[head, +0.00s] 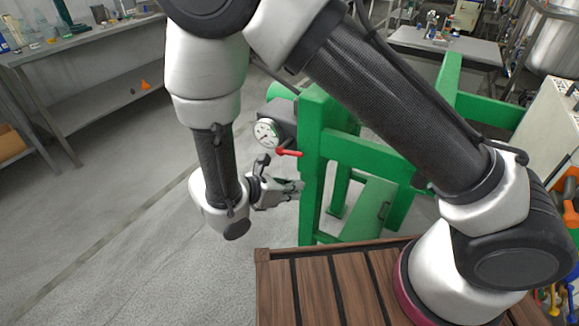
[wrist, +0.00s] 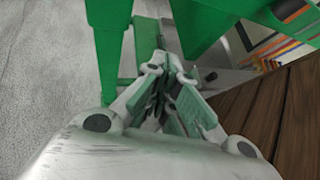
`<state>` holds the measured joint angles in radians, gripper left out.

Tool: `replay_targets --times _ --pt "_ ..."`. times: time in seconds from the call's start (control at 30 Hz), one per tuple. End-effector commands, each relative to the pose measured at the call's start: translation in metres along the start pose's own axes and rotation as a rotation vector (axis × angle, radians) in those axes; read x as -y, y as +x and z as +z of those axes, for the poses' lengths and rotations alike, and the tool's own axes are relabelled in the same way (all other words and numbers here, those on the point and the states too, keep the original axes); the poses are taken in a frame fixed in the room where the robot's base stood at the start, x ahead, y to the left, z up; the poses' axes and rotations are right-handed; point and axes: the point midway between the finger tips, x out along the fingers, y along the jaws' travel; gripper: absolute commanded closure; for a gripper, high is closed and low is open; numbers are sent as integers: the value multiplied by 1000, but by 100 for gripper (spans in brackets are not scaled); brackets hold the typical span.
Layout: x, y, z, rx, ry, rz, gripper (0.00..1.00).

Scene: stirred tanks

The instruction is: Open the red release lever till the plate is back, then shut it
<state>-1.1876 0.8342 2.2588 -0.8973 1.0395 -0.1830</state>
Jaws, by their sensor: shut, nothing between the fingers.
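The red release lever (head: 288,152) sticks out to the right from the dark housing beside a round gauge, against a green post. My gripper (head: 296,188) is below the lever and apart from it, left of the green post. It is shut and empty, and its closed fingers (wrist: 160,68) show in the wrist view pointing towards the green frame. A flat green panel (head: 362,210) with a small handle sits low inside the frame; I cannot tell if it is the plate. The lever does not show clearly in the wrist view.
The green frame (head: 312,170) stands close on my gripper's right. My slatted wooden deck (head: 320,285) is at the bottom. A white-faced gauge (head: 266,133) sits above the gripper. Grey shelving (head: 100,100) stands at far left; the floor (head: 110,220) between is free.

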Motion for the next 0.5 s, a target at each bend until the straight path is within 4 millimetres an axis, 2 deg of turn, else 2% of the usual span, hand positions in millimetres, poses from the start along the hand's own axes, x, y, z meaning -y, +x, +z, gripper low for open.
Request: replay_targets --times 0.03,0.07,0.1,0.2,0.37,0.5 --pt "-12 2 -12 31 -72 45 100" --pt "-23 2 -16 44 -110 76 100" --pt "-36 -3 -17 54 -146 118 100" --pt "-60 -17 -16 72 -211 199 100" --pt "-66 -15 -14 92 -269 221 100" --pt "-70 3 -13 91 -271 217 100"
